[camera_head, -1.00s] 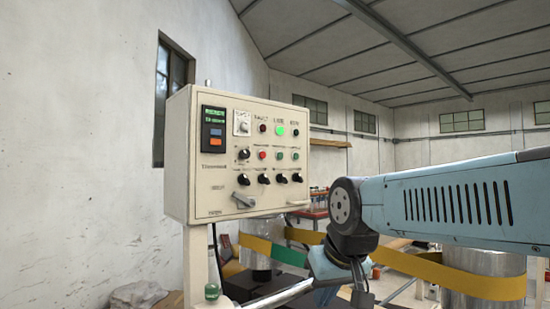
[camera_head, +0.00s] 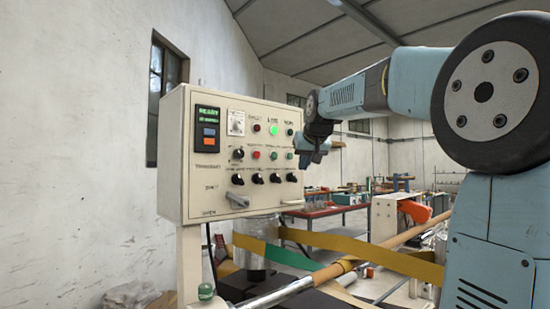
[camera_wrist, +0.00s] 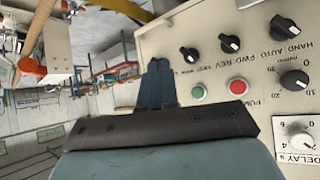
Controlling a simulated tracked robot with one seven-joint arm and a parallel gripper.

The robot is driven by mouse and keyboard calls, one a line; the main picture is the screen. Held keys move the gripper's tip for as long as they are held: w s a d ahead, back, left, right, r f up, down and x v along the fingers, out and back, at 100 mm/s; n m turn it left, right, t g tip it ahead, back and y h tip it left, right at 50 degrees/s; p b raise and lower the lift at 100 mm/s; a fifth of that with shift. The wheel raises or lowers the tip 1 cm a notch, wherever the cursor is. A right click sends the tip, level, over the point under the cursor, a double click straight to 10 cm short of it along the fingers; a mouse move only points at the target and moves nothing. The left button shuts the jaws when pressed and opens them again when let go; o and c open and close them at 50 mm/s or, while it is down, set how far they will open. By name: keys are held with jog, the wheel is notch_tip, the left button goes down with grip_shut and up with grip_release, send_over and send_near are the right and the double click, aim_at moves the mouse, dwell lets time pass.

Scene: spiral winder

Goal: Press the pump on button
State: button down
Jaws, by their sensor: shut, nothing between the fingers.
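The cream control panel (camera_head: 222,175) carries the buttons. In its middle row, a red button (camera_head: 256,155) and a green button (camera_head: 273,155) sit side by side. In the wrist view, which is upside down, the red button (camera_wrist: 237,86) and green button (camera_wrist: 197,92) show to the right of my fingers. A label starting "PUM" is partly legible below the red one; the rest is cut off by my gripper. My gripper (camera_head: 303,161) is at the panel's right edge. Its blue fingers (camera_wrist: 157,68) are shut and empty, beside the green button; whether they touch the panel cannot be told.
Black knobs (camera_wrist: 230,43) line the row beside the buttons, and a grey lever handle (camera_head: 237,200) sticks out lower down. A lit green lamp (camera_head: 273,130) is in the top row. Yellow strip (camera_head: 370,255) and a roller bar run below the panel.

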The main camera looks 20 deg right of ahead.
aim_at(274, 156)
jog(key=shift+h, duration=0.3)
jog(key=shift+w+d+r, duration=0.2)
jog(key=shift+w+r, duration=1.4)
jog(key=shift+w, duration=0.1)
jog(key=shift+w, duration=0.1)
jog(key=shift+w+a, duration=0.55)
jog(key=shift+w, duration=0.75)
jog(key=shift+w+a, duration=0.55)
jog(key=shift+w, duration=0.8)
jog(key=shift+w+a, duration=0.55)
jog(key=shift+w, duration=0.75)
jog(key=shift+w, duration=0.2)
jog(key=shift+w+a, duration=0.15)
jog(key=shift+w+a, duration=0.15)
jog(key=shift+w, duration=0.25)
jog(key=shift+s+d, duration=0.25)
jog(key=shift+s, duration=0.55)
